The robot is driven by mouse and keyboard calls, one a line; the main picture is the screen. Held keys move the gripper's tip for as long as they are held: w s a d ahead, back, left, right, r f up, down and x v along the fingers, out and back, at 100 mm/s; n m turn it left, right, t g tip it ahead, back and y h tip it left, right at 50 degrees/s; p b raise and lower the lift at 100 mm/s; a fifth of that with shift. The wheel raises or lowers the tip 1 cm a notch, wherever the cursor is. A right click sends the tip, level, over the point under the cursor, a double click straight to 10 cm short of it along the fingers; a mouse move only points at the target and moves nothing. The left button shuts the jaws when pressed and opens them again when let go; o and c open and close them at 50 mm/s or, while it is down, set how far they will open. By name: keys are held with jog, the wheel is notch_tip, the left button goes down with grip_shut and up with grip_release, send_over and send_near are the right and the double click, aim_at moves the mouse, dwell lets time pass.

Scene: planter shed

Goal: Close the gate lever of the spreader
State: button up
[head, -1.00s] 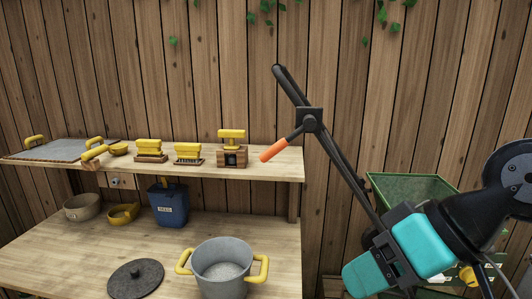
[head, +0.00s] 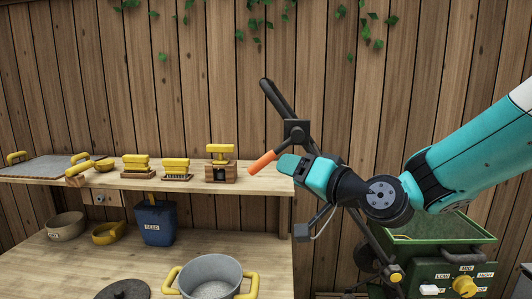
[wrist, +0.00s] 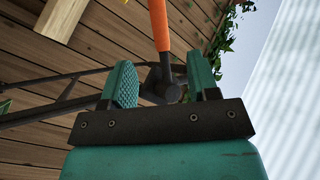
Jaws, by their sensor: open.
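The spreader's gate lever (head: 263,162) has an orange grip and a dark arm. It slants down to the left from a dark bracket (head: 297,133) on the black push handle (head: 277,100). My gripper (wrist: 163,75) is open, its two teal fingers well apart. In the wrist view the orange grip (wrist: 159,25) and the lever's dark pivot end show in line with the gap between the fingers. I cannot tell whether they lie inside it or beyond it. In the head view my gripper is just right of the lever, and its fingertips are hard to make out.
The green spreader hopper (head: 455,226) with a yellow knob (head: 465,286) stands below my arm at right. A wooden shelf (head: 130,186) with several yellow-handled tools is at left. A grey pot (head: 210,273) and a blue seed container (head: 155,222) stand on the bench below.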

aim_at(269, 163)
jog(key=p+x, duration=0.2)
jog(key=x, duration=0.7)
jog(key=shift+f+p, duration=0.1)
jog(key=shift+p, duration=0.3)
